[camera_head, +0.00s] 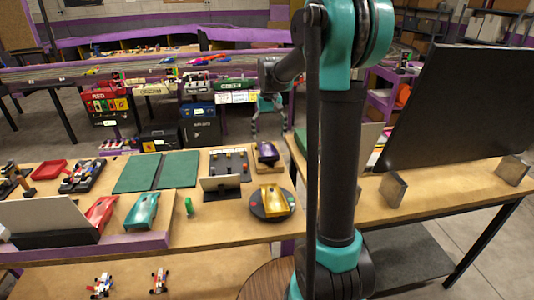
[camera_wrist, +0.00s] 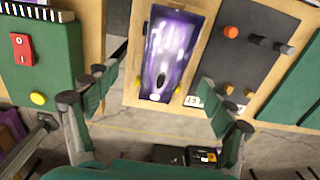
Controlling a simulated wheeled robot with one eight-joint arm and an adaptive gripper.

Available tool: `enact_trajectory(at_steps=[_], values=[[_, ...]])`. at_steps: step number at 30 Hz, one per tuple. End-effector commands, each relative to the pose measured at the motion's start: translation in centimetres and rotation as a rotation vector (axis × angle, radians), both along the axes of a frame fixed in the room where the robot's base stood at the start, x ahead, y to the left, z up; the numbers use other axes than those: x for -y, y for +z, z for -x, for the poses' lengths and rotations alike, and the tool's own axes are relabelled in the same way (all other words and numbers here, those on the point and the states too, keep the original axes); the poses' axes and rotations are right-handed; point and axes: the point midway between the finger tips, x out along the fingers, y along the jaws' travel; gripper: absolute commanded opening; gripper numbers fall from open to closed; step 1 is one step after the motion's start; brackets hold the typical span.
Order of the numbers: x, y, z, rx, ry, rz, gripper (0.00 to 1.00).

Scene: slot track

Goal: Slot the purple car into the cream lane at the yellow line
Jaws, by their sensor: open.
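The purple car (camera_head: 267,152) sits on a small wood-edged stand (camera_head: 279,164) at the back edge of the workbench. In the wrist view the car (camera_wrist: 172,52) lies lengthwise in a dark bed with a wooden border (camera_wrist: 138,92). My gripper (camera_head: 268,108) hangs just behind and above the stand. In the wrist view it (camera_wrist: 153,83) is open and empty, its fingers spread to either side of the car's near end without visibly holding it. I cannot make out the cream lane or the yellow line.
A gold car (camera_head: 272,200) on a round turntable, a dark peg board (camera_head: 230,163) and a small screen (camera_head: 221,183) stand near the stand. Red (camera_head: 101,212) and teal (camera_head: 141,210) cars lie left. Raised track (camera_head: 180,68) with several cars crosses the back.

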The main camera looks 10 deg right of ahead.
Motion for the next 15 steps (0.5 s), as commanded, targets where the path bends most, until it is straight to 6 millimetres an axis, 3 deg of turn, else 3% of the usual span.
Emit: enact_trajectory(at_steps=[8, 15], values=[[-0.2, -2.0, -0.1, 0.000, 0.000, 0.000, 0.83], [-0.8, -5.3, -0.5, 0.000, 0.000, 0.000, 0.83]])
